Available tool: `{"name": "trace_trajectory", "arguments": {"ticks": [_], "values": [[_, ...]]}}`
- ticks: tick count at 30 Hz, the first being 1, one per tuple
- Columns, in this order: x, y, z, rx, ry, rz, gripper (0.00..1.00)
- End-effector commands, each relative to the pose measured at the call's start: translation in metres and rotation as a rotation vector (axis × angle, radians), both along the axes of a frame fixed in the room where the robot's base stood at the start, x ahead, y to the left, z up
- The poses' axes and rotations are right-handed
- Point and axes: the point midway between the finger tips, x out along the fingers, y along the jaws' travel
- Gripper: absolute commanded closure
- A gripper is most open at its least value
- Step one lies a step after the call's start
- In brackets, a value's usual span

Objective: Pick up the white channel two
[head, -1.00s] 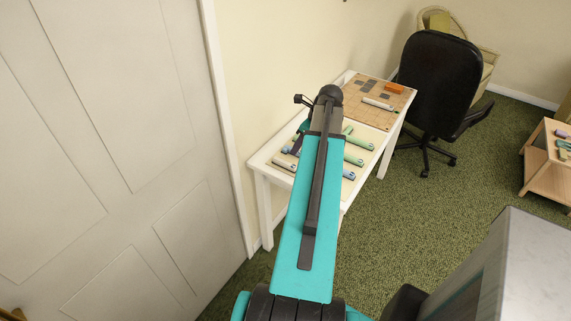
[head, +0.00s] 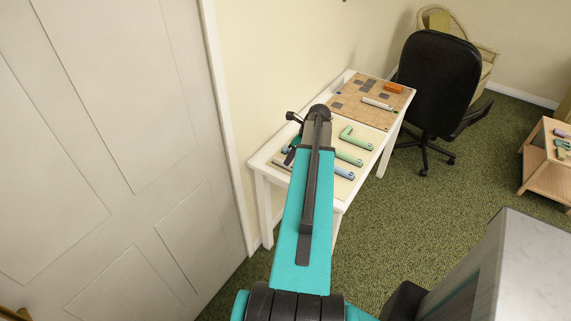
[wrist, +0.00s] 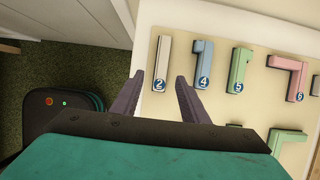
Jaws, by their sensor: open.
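The white channel two (wrist: 164,52) is a short, pale straight bar with a round "2" label at its near end. It lies on the cream top of the white table, leftmost in its row in the wrist view. My gripper (wrist: 160,76) is open and empty, its dark fingertips either side of the channel's labelled end in that view. I cannot tell how high the fingers are above the table. In the head view my arm covers most of the gripper and part of the row.
A blue piece 4 (wrist: 203,62), green piece 5 (wrist: 240,68) and pink piece 6 (wrist: 292,75) lie right of the channel. A board (head: 347,103) with several pieces covers the table's far end. A black chair (head: 440,80) stands beside it. The wall is close behind.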

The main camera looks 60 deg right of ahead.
Motion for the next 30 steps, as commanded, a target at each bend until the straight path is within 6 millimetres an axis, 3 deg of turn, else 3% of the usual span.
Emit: {"name": "trace_trajectory", "arguments": {"ticks": [11, 30], "values": [[0.002, -0.001, -0.004, 0.002, 0.001, 0.001, 0.59], [0.018, -0.002, -0.047, 0.001, 0.001, 0.0, 0.59]]}}
